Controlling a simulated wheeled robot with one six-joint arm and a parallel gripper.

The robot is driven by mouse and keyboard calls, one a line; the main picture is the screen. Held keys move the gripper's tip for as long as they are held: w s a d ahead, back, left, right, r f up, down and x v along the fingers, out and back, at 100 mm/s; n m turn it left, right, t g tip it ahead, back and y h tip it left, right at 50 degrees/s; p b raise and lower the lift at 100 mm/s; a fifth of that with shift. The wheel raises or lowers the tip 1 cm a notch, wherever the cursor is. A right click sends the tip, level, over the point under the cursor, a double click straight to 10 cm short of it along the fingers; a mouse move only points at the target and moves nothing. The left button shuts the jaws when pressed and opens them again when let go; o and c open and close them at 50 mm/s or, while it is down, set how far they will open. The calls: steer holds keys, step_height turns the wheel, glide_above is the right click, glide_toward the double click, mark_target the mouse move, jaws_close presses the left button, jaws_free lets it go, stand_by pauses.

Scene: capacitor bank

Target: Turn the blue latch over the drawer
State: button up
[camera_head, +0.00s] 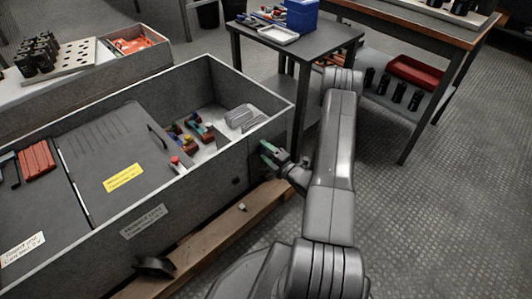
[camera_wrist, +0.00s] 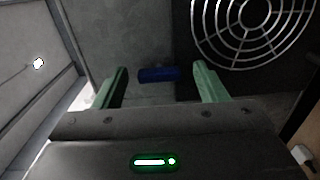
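The blue latch (camera_wrist: 158,74) shows in the wrist view as a short bar lying nearly level in the picture, on a dark grey face. My gripper (camera_wrist: 160,85) is open, with one green finger on each side of the latch and a gap to both. I cannot tell whether the fingertips reach its depth. The latch is not visible there. I cannot make out the drawer clearly in either view.
A round fan grille (camera_wrist: 250,28) is beside the right finger. The open cabinet bay holds coloured terminals (camera_head: 198,128). A wooden beam (camera_head: 215,232) runs along the cabinet's base. A small table (camera_head: 328,40) stands behind my arm. Floor at right is clear.

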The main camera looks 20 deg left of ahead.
steer(key=p+v, duration=0.3)
steer(key=v, duration=1.1)
steer(key=shift+a, duration=0.15)
steer(key=b+x, duration=0.3)
steer(key=x, duration=1.1)
steer(key=shift+d, duration=0.25)
